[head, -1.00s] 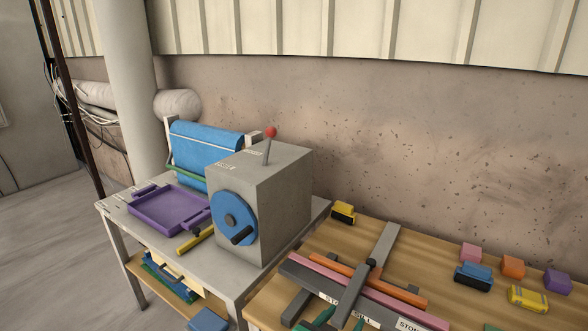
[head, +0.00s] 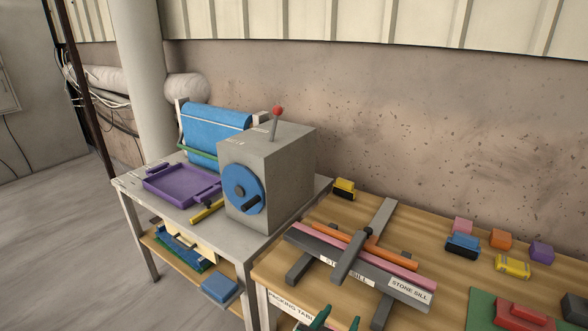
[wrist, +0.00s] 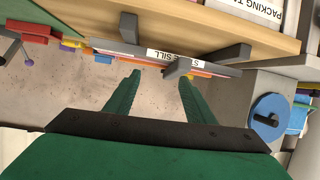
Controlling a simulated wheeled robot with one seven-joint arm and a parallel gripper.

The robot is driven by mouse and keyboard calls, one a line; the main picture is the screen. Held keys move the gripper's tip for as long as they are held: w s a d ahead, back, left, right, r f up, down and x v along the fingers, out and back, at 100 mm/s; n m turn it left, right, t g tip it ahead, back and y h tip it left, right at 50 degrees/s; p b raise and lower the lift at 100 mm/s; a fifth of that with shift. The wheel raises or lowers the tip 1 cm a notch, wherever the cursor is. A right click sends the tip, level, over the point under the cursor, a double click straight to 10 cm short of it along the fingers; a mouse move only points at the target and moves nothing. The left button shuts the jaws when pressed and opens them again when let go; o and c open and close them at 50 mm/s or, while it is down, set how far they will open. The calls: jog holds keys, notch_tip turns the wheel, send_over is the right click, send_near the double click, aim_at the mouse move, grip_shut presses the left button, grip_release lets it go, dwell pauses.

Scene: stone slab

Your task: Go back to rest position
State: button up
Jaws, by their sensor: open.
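My gripper (head: 336,321) shows only as green fingertips at the bottom edge of the head view, in front of the packing table's front edge. In the wrist view my gripper (wrist: 156,82) has its two green fingers spread apart, with nothing held between them. The grey stone sill (head: 405,289) lies on the packing table (head: 335,290) with pink and orange strips along it. A grey bar with a dark knob (head: 369,232) crosses over them. The stone sill label also shows upside down in the wrist view (wrist: 172,55), beyond the fingertips. My fingers appear apart from the sill.
A grey machine box (head: 285,180) with a blue crank wheel and red-knobbed lever stands on the left table beside a purple tray (head: 180,186). Several coloured blocks and a red item on a green mat (head: 482,312) lie at right. The floor (head: 70,240) at left is clear.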

jog(key=s+a+f+n+t+y, duration=0.1)
jog(key=s+a+f+n+y, duration=0.1)
jog(key=s+a+f, duration=0.5)
jog(key=s+a+f+n+t+y, duration=0.1)
jog(key=s+a+f+n+y, duration=0.15)
jog(key=s+f, duration=0.5)
jog(key=s+a+r+y, duration=0.1)
jog(key=s+r, duration=0.1)
jog(key=s, duration=0.8)
jog(key=s+r+t+y, duration=0.1)
jog(key=s+r, duration=0.2)
jog(key=s, duration=0.8)
jog(key=shift+a+n+t, duration=0.3)
jog(key=shift+a+n, duration=0.05)
jog(key=shift+n, duration=0.1)
jog(key=shift+r, duration=0.1)
